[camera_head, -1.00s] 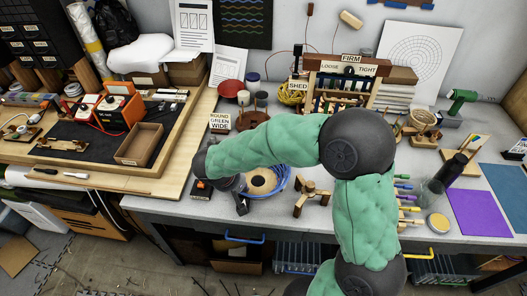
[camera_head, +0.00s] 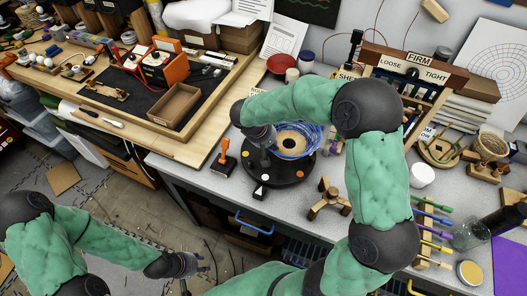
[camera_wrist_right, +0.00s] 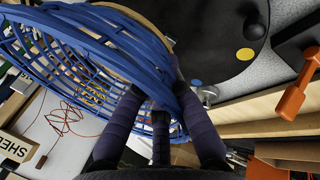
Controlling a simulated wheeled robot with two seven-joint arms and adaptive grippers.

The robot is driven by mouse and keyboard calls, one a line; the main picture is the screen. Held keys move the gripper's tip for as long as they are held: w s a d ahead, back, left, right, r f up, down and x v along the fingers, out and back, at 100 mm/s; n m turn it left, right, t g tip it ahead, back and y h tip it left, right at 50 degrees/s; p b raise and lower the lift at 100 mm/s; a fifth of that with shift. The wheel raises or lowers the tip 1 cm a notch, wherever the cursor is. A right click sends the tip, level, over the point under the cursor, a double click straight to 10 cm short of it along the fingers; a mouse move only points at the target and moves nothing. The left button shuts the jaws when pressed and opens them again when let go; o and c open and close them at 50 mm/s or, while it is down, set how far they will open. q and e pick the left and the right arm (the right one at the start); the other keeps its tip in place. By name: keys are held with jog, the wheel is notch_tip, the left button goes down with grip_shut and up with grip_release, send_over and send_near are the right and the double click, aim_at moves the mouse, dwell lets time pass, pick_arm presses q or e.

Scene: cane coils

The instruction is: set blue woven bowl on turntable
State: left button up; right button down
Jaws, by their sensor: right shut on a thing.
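The blue woven bowl (camera_head: 316,130) has open blue strands around a beige round middle. My right gripper (camera_head: 266,138) is shut on its rim at the left. The right wrist view shows the dark fingers (camera_wrist_right: 165,125) closed around the blue strands (camera_wrist_right: 70,55). The black turntable (camera_head: 292,176) with coloured dots lies under the bowl; it also shows in the right wrist view (camera_wrist_right: 222,62). I cannot tell whether the bowl touches it. My right arm hides part of both. My left gripper (camera_head: 196,270) is empty, fingers apart, low in front of the bench.
An orange-handled tool (camera_head: 224,158) stands just left of the turntable. A small wooden stand (camera_head: 329,200) is to its front right. The FIRM rack (camera_head: 412,75) is behind. A white cup (camera_head: 422,175) and several coloured-handled tools (camera_head: 432,220) lie right.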

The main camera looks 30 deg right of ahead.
jog(key=w+f, duration=0.1)
jog(key=f, duration=0.1)
jog(key=w+f, duration=0.2)
jog(key=w+a+f+b, duration=0.1)
jog(key=f, duration=0.1)
jog(key=shift+w+a, duration=0.1)
jog(key=shift+w, duration=0.25)
jog(key=shift+w+f+b, duration=0.1)
jog(key=shift+f+b, duration=0.35)
jog(key=shift+f, duration=1.05)
jog(key=shift+f, duration=0.1)
jog(key=shift+f, duration=0.1)
jog(key=c, duration=1.4)
grip_release()
jog(key=shift+o, duration=0.2)
